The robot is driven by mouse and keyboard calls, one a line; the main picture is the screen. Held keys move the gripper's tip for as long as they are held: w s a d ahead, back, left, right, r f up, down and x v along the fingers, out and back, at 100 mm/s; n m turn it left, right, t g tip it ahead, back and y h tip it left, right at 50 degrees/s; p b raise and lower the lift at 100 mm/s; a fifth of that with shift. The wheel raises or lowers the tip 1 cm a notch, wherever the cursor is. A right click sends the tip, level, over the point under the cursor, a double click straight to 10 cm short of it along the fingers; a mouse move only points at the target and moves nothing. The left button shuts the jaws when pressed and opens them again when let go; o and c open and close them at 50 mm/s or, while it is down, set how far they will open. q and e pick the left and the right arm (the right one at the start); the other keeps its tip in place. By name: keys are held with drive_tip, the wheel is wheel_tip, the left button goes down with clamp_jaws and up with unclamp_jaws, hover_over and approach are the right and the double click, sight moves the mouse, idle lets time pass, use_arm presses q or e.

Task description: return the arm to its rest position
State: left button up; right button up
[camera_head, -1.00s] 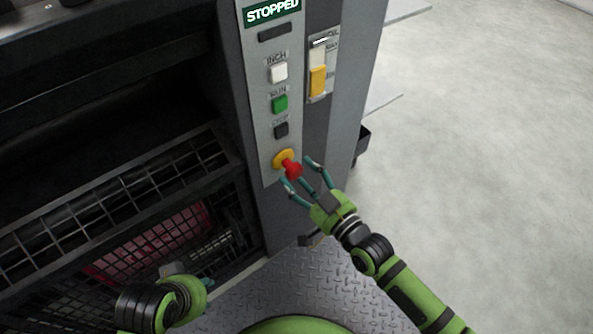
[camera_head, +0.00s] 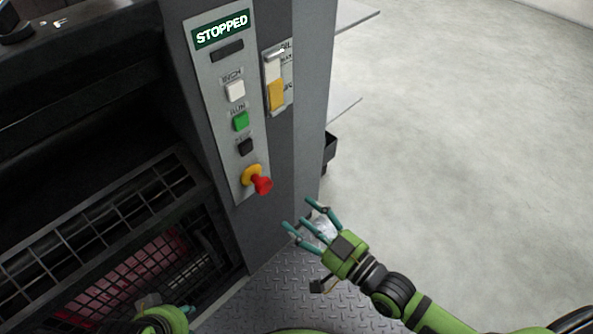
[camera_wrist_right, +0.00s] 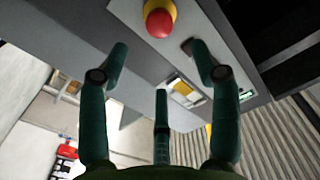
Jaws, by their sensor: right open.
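My right gripper (camera_head: 309,223) is open and empty, with its teal fingers spread below and to the right of the red stop button (camera_head: 263,185). A gap shows between the fingers and the button. In the right wrist view, the open fingers (camera_wrist_right: 160,75) point up toward the red button (camera_wrist_right: 159,22) on its yellow base. My left gripper (camera_head: 188,310) shows only in part at the bottom left of the head view; its fingers are mostly hidden.
The grey control column carries a "STOPPED" display (camera_head: 221,29), white (camera_head: 235,90), green (camera_head: 240,121) and black (camera_head: 246,147) buttons, and a yellow-windowed gauge (camera_head: 276,94). A dark mesh guard (camera_head: 110,230) lies left. Open floor (camera_head: 450,140) lies right.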

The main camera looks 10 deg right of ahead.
drive_tip(key=s+d+f+m+g+h, duration=0.1)
drive_tip(key=s+d+f+g+h, duration=0.35)
drive_tip(key=s+d, duration=0.2)
drive_tip(key=s+d+f+m+g+h, duration=0.2)
drive_tip(key=s+d+f+g+h, duration=0.3)
drive_tip(key=s, duration=0.3)
use_arm(q)
drive_tip(key=s+f+g+p, duration=0.25)
drive_tip(key=f+p, duration=0.55)
drive_tip(key=p, duration=0.9)
use_arm(e)
wheel_tip(320, 180, down, 7)
drive_tip(key=s+g, duration=0.3)
use_arm(q)
drive_tip(key=s+a+p, duration=0.2)
drive_tip(key=s+p, duration=0.9)
drive_tip(key=s, duration=0.4)
drive_tip(key=shift+s+a+f+p, duration=0.3)
drive_tip(key=shift+s+a+p, duration=0.05)
drive_tip(key=shift+a+p, duration=0.05)
use_arm(e)
drive_tip(key=s+d+g+h, duration=0.1)
drive_tip(key=s+d, duration=0.2)
drive_tip(key=s, duration=1.1)
drive_tip(key=shift+s+f+n, duration=0.35)
drive_tip(key=shift+f+n, duration=0.05)
drive_tip(key=shift+f, duration=0.05)
